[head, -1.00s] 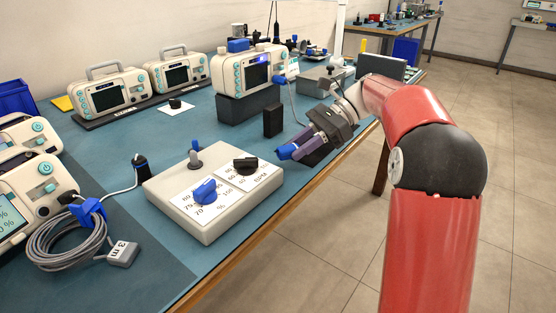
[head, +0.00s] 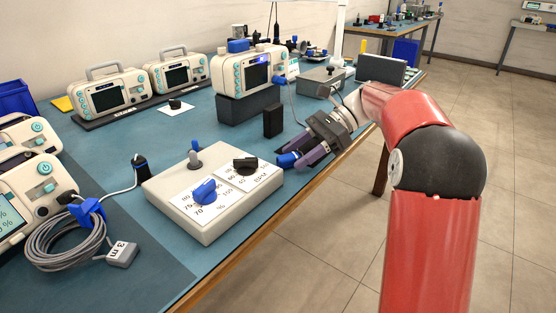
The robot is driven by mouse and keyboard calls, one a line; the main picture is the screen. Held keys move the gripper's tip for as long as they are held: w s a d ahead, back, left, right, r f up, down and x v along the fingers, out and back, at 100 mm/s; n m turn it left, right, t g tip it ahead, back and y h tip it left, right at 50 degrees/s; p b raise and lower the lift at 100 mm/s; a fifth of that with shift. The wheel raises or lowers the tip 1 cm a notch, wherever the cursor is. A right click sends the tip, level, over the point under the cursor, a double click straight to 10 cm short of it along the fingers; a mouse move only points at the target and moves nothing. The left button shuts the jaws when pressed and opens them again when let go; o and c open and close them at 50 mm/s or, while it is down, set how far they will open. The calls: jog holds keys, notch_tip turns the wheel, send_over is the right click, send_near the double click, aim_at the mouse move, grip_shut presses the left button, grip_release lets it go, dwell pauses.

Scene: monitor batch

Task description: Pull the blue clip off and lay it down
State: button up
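A blue clip (head: 88,212) sits around the coiled grey cable (head: 62,242) at the lower left, beside the front monitor. My gripper (head: 292,158) is over the bench's right edge, to the right of the beige dial box and far from that coil. Its purple fingers point left and down. A blue piece shows at the fingertips; I cannot tell whether it is held or part of the fingers. The gap between the fingers is too small to read.
The dial box (head: 212,233) with blue and black knobs stands between my gripper and the coil. A black block (head: 273,121) stands behind the gripper. Monitors (head: 107,92) line the back.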

jog(key=p+v, duration=0.1)
jog(key=v, duration=0.6)
jog(key=shift+w+d+r, duration=0.15)
jog(key=shift+d+r, duration=0.05)
jog(key=shift+d, duration=0.15)
jog(key=shift+a, duration=0.1)
jog(key=s, duration=0.1)
jog(key=s+a+n+t+h, duration=0.1)
jog(key=s, duration=0.1)
jog(key=s+a+r+h, duration=0.1)
jog(key=shift+s+a+n+t, duration=0.25)
jog(key=shift+s+n+t, duration=0.05)
jog(key=shift+s, duration=0.05)
jog(key=s+d+f+n+t+h, duration=0.2)
jog(key=s+f+n+t+h, duration=0.2)
jog(key=s, duration=0.8)
jog(key=s+d+f+n+t+h, duration=0.2)
jog(key=s+f+n+t+h, duration=0.2)
jog(key=s+n, duration=0.4)
jog(key=s+f+h, duration=0.1)
jog(key=s+f, duration=0.1)
jog(key=s, duration=0.1)
jog(key=shift+s+f+n, duration=0.3)
jog(key=shift+s+f, duration=0.05)
jog(key=shift+f, duration=0.05)
